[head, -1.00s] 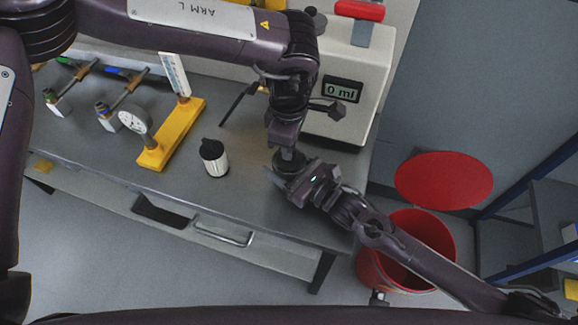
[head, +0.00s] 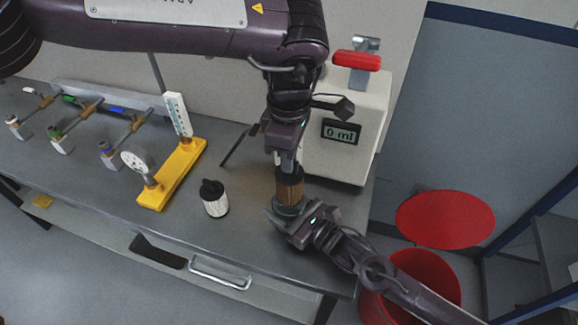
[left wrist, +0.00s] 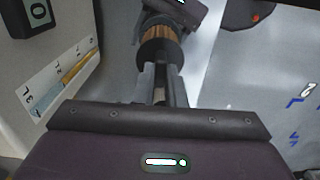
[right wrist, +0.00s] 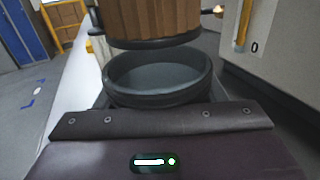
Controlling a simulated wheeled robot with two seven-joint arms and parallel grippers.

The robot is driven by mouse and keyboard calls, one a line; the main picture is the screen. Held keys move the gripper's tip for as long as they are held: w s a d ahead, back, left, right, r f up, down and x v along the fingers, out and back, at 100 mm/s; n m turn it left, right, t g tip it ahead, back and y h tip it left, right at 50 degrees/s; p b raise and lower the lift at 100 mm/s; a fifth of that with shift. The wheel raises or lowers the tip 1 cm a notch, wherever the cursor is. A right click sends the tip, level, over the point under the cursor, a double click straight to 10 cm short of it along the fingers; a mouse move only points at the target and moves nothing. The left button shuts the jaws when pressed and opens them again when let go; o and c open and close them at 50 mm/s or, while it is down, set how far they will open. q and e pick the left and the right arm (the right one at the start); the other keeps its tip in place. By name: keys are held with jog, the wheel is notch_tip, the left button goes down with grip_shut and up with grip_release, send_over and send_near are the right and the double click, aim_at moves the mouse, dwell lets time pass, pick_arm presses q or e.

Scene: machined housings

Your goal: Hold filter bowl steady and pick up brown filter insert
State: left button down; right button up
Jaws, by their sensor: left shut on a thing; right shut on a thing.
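The brown filter insert (head: 290,190) is a pleated cylinder with dark end caps. My left gripper (head: 287,160) is shut on its top and holds it upright. In the left wrist view the insert (left wrist: 158,45) hangs beyond the fingers. The dark round filter bowl (right wrist: 160,77) shows in the right wrist view with its open rim up and its inside empty. The insert (right wrist: 152,22) is above the bowl, with a gap between its lower cap and the rim. My right gripper (head: 287,214) is shut on the bowl at the bench.
A white filter with a black cap (head: 215,199) stands left of the bowl on the grey bench. A yellow gauge stand (head: 172,175) is further left. A dispenser showing 0 ml (head: 345,150) stands behind right. A red bin (head: 410,285) is off the bench's right end.

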jog(key=o, duration=1.1)
jog(key=shift+d, duration=0.1)
jog(key=v, duration=1.1)
jog(key=shift+s+d, duration=0.25)
jog(key=shift+s, duration=0.1)
